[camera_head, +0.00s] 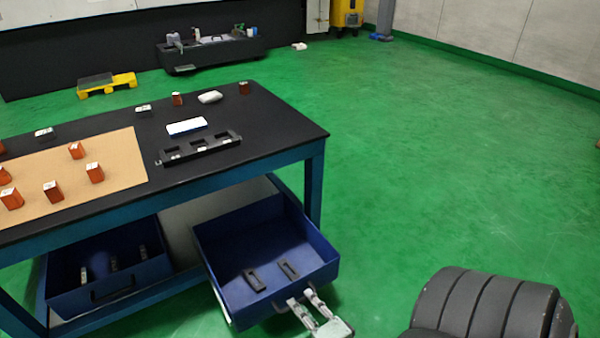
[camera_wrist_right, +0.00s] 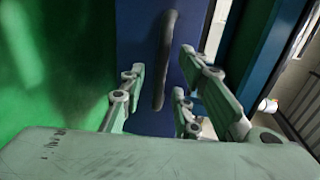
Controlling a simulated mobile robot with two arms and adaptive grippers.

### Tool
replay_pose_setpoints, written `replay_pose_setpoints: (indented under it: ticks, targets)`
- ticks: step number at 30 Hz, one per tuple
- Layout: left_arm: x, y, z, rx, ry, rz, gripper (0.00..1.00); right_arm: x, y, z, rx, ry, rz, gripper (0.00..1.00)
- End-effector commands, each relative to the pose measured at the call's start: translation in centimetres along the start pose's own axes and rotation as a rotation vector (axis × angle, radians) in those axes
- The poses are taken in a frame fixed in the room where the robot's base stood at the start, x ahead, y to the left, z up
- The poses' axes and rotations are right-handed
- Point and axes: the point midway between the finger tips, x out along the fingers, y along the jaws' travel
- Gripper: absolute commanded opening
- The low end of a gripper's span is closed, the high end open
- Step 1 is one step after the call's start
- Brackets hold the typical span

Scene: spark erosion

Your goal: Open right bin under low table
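The low table (camera_head: 300,133) has a black top and a blue frame. Under it, the right bin (camera_head: 324,262) is blue, open-topped and pulled out past the table's front edge. Two small dark parts lie inside it. My right gripper (camera_head: 300,299) is at the front wall of this bin. In the right wrist view, the bin's black handle (camera_wrist_right: 166,60) stands between the spread fingers of the right gripper (camera_wrist_right: 160,88), with gaps visible on both sides. My left gripper is not in view.
A left blue bin (camera_head: 75,300) with several parts sits under the table. A tan mat (camera_head: 120,160) with orange-brown blocks and a black holder (camera_head: 200,148) are on the tabletop. A yellow pallet (camera_head: 107,85) stands behind.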

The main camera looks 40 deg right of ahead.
Motion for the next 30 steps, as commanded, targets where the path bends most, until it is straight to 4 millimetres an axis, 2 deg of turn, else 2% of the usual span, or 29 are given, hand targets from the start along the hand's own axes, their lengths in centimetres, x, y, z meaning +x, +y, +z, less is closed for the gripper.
replay_pose_setpoints:
  ticks: [3, 9, 28, 30]
  targets:
    - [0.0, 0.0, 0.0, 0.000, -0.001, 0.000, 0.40, -2.3, 0.1, 0.0, -0.002, -0.001, 0.002, 0.29]
    - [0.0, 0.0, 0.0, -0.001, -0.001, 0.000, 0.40, -4.4, 0.0, 0.1, -0.001, -0.001, 0.000, 0.29]
    - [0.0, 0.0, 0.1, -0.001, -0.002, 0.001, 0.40, -4.7, 0.0, 0.1, -0.001, -0.001, -0.001, 0.29]
    - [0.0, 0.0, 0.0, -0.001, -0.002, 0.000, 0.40, -4.6, -0.4, 0.3, -0.008, -0.005, -0.010, 0.29]
